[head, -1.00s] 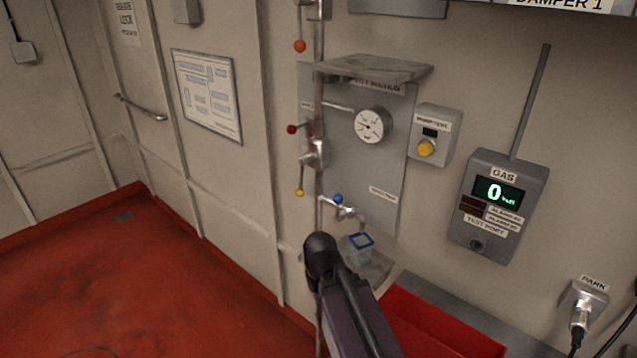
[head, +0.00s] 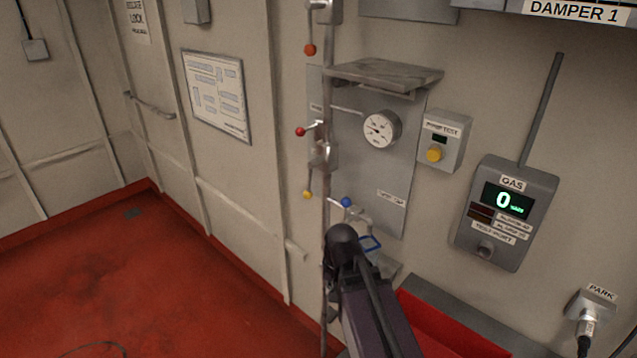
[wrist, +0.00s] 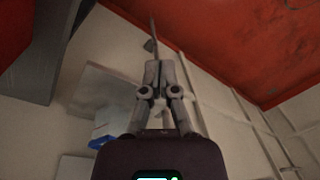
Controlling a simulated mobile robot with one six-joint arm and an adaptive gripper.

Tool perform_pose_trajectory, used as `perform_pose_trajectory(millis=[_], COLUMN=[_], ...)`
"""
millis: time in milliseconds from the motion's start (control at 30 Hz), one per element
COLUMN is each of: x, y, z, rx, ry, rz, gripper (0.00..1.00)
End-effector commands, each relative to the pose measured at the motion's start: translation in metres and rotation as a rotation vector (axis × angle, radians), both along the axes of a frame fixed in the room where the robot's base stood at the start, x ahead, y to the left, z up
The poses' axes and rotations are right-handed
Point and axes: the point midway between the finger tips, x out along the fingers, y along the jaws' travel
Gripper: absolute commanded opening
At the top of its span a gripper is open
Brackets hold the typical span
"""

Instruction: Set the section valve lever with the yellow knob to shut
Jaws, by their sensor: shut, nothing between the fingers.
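The lever with the yellow knob (head: 307,194) hangs down, tilted slightly left, from the valve body (head: 323,157) on the vertical pipe (head: 327,100). In the head view my dark arm covers the lower pipe, its tip just below and right of the yellow knob and apart from it; my fingers are hidden there. In the wrist view my gripper (wrist: 160,72) is shut and empty, its fingers close together. I cannot make out the yellow knob in the wrist view.
A red-knobbed lever (head: 300,131) sits just above, an orange-red one (head: 310,49) higher, and a blue-knobbed tap (head: 345,201) right. A blue-rimmed cup (head: 370,243) is partly behind my arm. A shelf (head: 385,74) juts out above the gauge (head: 381,129).

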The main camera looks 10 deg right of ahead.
Motion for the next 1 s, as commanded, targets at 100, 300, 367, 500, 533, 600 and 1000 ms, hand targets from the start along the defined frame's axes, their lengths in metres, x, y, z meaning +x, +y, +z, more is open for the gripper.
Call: perform_pose_trajectory(millis=[100,300,367,500,533,600,1000], x=[0.024,0.066,0.078,0.108,0.114,0.129,0.198], y=[-0.001,-0.005,-0.007,-0.014,-0.016,-0.021,-0.060], z=[0.022,0.057,0.069,0.097,0.103,0.118,0.196], rx=[0.081,0.260,0.318,0.460,0.491,0.565,0.959], ry=[-0.016,-0.019,-0.012,0.021,0.031,0.059,0.304], rz=[-0.179,-0.540,-0.651,-0.908,-0.963,-1.089,-1.693], gripper=[0.00,0.00,0.00,0.00,0.00,0.00,0.00])
